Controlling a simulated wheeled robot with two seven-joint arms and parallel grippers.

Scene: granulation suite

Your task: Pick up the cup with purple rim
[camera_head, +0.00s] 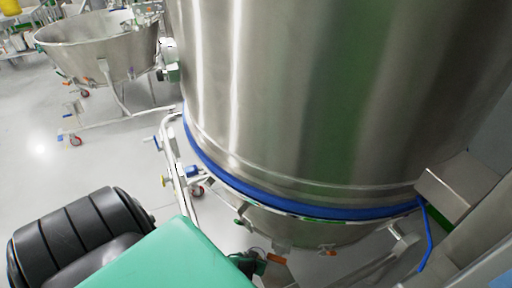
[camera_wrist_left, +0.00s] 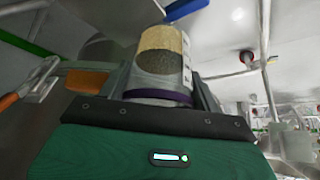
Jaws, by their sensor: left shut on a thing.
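The cup with the purple rim (camera_wrist_left: 160,66) shows in the left wrist view, clear-walled with a tan layer and a dark grainy layer inside. Its purple rim is on the side toward my wrist. My left gripper (camera_wrist_left: 162,82) is shut on the cup, with a dark finger on each side of it. The fingertips are partly hidden. In the head view, part of my left arm shows at the lower left, but neither the cup nor the gripper is seen there. My right gripper is in neither view.
A large steel vessel (camera_head: 300,90) with a blue band (camera_head: 290,207) fills the head view close in front. A wheeled steel bowl (camera_head: 100,50) stands at the back left. A grey box (camera_head: 458,185) is at the right. Open floor (camera_head: 60,160) lies at the left.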

